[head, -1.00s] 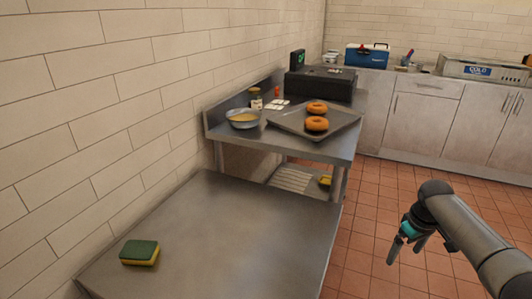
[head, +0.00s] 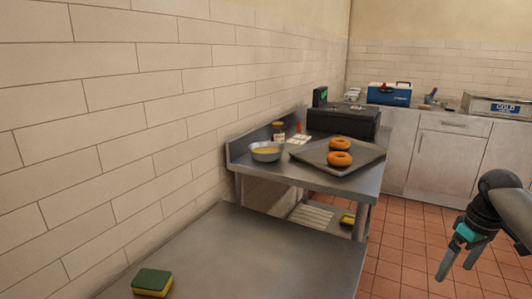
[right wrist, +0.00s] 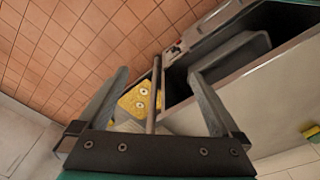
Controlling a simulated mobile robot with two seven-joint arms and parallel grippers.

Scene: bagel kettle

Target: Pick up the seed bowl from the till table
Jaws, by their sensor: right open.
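The seed bowl (head: 267,153) is a grey metal bowl with yellowish contents. It stands upright near the left edge of the till table (head: 312,187), close to the wall, in the head view. My right gripper (head: 455,270) hangs over the floor at the lower right, well apart from the bowl and to the right of the table. In the right wrist view my right gripper (right wrist: 158,72) has its fingers spread with nothing held. I cannot make out the bowl in that view. My left gripper is not in view.
Beside the bowl are a tray (head: 320,158) with two bagels (head: 340,159), a jar (head: 278,133) and a black till (head: 345,121). A nearer metal table (head: 250,255) holds a sponge (head: 152,282). The tiled floor (head: 405,255) on the right is clear.

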